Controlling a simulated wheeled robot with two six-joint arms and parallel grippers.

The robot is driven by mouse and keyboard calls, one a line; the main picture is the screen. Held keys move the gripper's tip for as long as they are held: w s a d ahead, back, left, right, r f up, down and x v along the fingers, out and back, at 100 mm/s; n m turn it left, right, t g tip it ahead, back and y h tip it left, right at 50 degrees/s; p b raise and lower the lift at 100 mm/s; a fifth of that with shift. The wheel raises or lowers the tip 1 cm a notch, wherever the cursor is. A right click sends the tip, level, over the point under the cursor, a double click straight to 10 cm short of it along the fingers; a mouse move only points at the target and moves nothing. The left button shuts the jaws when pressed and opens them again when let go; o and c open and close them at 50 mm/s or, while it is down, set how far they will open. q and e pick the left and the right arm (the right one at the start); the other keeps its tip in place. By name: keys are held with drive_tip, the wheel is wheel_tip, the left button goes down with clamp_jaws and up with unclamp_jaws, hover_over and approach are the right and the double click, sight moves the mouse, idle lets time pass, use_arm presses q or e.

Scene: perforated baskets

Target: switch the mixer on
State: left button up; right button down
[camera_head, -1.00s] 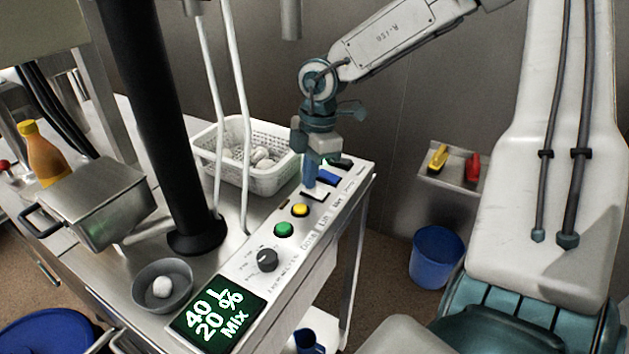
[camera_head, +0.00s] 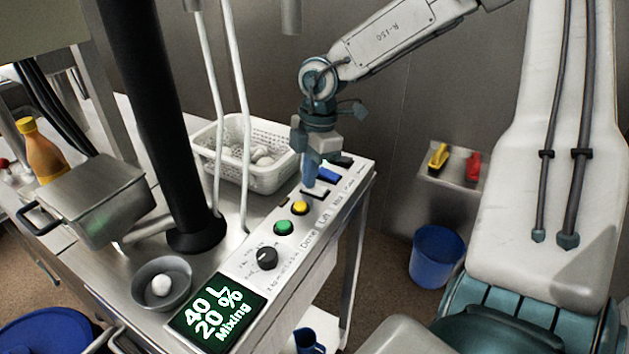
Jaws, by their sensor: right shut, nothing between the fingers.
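The mixer's control panel (camera_head: 322,218) is a white strip along the table's right edge. Its green display (camera_head: 216,310) reads "40 L 20 % Mixing". Up the strip are a black knob (camera_head: 267,258), a green button (camera_head: 284,228), a yellow button (camera_head: 300,208), a white switch (camera_head: 315,193), a blue switch (camera_head: 333,175) and a dark switch partly behind my gripper. My right gripper (camera_head: 309,185) is shut and empty, pointing down with its tips at the white switch; whether they touch it I cannot tell. My left gripper is not in view.
A white perforated basket (camera_head: 268,178) with white round items stands behind the panel. A grey bowl (camera_head: 160,285) holds a white ball. A steel box (camera_head: 100,198), an orange bottle (camera_head: 41,152) and a black column stand left. A blue bin (camera_head: 436,257) is right.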

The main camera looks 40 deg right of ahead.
drive_tip(key=shift+r, duration=0.15)
wheel_tip(320, 180, up, 7)
drive_tip(key=p, duration=0.2)
idle(0.5)
idle(0.5)
